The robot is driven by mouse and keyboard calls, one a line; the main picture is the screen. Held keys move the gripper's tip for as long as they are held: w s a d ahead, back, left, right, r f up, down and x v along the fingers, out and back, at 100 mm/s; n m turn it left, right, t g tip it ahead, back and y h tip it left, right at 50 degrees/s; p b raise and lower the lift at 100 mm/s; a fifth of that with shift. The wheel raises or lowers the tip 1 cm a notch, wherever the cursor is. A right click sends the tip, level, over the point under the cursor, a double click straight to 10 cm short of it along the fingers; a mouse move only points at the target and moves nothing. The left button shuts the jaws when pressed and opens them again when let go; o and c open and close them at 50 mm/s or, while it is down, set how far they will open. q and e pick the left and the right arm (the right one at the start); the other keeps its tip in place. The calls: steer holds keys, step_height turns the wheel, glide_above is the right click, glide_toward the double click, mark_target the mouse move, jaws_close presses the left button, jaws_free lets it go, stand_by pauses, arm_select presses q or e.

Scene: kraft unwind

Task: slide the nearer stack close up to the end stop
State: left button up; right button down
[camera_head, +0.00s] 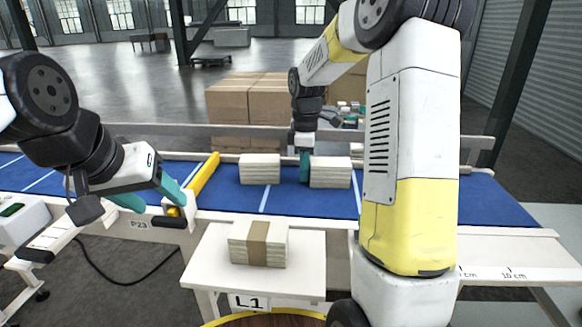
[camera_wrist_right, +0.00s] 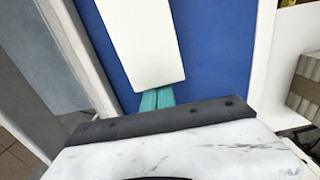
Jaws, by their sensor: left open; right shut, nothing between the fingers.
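The yellow end stop (camera_head: 203,178) lies across the blue belt at its left part. A pale stack (camera_head: 260,170) sits on the belt right of it, with a clear gap. A second pale stack (camera_head: 330,173) sits further right. My right gripper (camera_head: 304,178) is shut, its teal fingers down between the two stacks, close beside the second stack's left side. In the right wrist view the shut fingers (camera_wrist_right: 155,98) are at the end of a stack's white top (camera_wrist_right: 145,40); contact is unclear. My left gripper (camera_head: 152,196) is open and empty near the stop's front end.
A banded stack (camera_head: 257,244) rests on a small white table (camera_head: 205,262) marked L1, in front of the belt. Cardboard boxes (camera_head: 245,102) stand behind the belt. My right arm hides part of the belt's right side. Bare belt (camera_head: 225,184) lies between stop and first stack.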

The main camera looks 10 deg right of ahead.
mark_target(336, 173)
steer(key=shift+d, duration=0.1)
steer(key=d, duration=0.2)
steer(key=s+d, duration=0.1)
steer(key=d, duration=0.2)
steer(key=s+d, duration=0.1)
steer(key=d, duration=0.2)
steer(key=shift+s+d, duration=0.25)
steer(key=shift+a, duration=0.1)
